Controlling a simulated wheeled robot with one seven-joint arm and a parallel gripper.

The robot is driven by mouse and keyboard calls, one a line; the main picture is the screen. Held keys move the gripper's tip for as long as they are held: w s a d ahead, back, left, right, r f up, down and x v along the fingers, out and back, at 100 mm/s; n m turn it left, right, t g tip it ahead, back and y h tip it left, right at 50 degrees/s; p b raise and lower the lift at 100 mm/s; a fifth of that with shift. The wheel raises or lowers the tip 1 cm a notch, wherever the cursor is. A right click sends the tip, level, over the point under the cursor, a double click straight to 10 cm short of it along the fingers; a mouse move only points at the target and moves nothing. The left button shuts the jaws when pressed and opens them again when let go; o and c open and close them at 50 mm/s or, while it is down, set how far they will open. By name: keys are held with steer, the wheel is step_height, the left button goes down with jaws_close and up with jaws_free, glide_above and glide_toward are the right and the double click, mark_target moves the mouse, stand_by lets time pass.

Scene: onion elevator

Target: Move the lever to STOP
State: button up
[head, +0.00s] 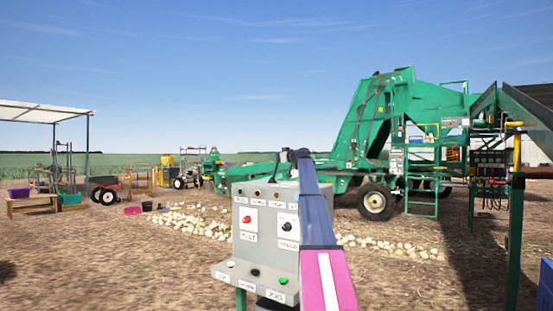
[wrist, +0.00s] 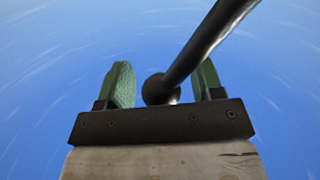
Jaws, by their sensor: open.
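In the wrist view a dark lever (wrist: 205,47) with a round ball end (wrist: 158,89) comes down from the upper right. The ball lies between the green fingers of my gripper (wrist: 160,88). The gripper is open. A gap shows between the left finger and the ball; the rod partly covers the right finger, so contact there cannot be told. In the head view the grey control box (head: 264,258) stands in front, partly covered by my arm. I cannot make out a STOP label or the lever's position there.
The box carries a red knob (head: 246,219), a black knob (head: 287,227) and buttons on its lower ledge. A green elevator machine (head: 350,135) stands behind. Onions (head: 190,228) lie on the ground. A green post (head: 515,240) stands at right.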

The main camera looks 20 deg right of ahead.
steer(key=shift+w+a, duration=0.2)
steer(key=shift+w, duration=0.1)
steer(key=shift+c, duration=0.3)
jaws_close()
steer(key=shift+s, duration=0.1)
steer(key=s+a+r+n, duration=0.1)
steer(key=s+a+n, duration=0.2)
steer(key=a, duration=0.1)
steer(key=shift+s+a+r+n+y, duration=0.2)
steer(key=shift+s+a+n+y, duration=0.1)
steer(key=shift+s+a+n, duration=0.1)
steer(key=shift+o, duration=0.3)
jaws_free()
